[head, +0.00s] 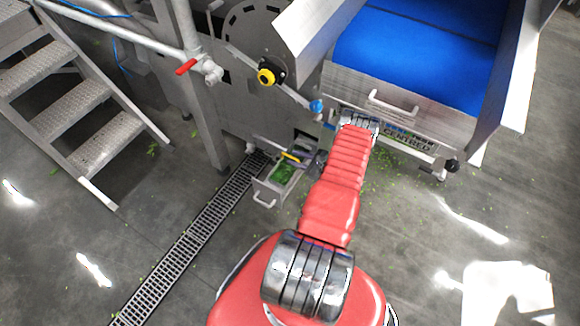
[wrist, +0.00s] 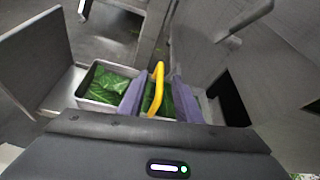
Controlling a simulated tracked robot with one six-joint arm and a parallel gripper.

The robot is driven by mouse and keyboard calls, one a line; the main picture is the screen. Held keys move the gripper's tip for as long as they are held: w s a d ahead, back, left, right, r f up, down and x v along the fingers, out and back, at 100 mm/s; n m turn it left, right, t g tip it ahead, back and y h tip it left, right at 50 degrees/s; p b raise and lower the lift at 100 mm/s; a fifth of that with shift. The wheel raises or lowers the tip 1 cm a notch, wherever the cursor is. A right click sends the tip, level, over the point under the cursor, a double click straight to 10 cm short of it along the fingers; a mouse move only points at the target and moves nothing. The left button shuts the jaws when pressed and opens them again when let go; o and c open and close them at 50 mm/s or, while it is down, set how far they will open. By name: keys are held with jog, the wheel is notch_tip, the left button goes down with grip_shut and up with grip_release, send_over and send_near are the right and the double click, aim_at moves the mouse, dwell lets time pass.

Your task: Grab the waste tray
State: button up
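The waste tray (head: 266,193) is a small grey metal box with green leaves in it, on the floor at the foot of the machine, with a pale handle at its front. In the wrist view its rim (wrist: 112,68) and leaves show left of and between my fingers. A yellow bar handle (head: 290,157) rises over the tray; in the wrist view the yellow bar (wrist: 156,90) stands between my two fingers, with gaps beside it. My gripper (head: 309,160), also in the wrist view (wrist: 158,84), is open around the bar. The bar's lower end is partly hidden.
A grey metal machine frame (head: 235,100) stands behind the tray, with a blue conveyor belt (head: 415,50) at upper right. A floor drain grate (head: 190,250) runs past the tray's left. Metal steps (head: 75,120) stand at left. Loose leaf bits lie on the floor. The left foreground is clear.

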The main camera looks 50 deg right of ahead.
aim_at(293, 158)
jog(key=x, duration=0.3)
jog(key=shift+w+f, duration=0.15)
dwell(0.4)
grip_shut()
dwell(1.2)
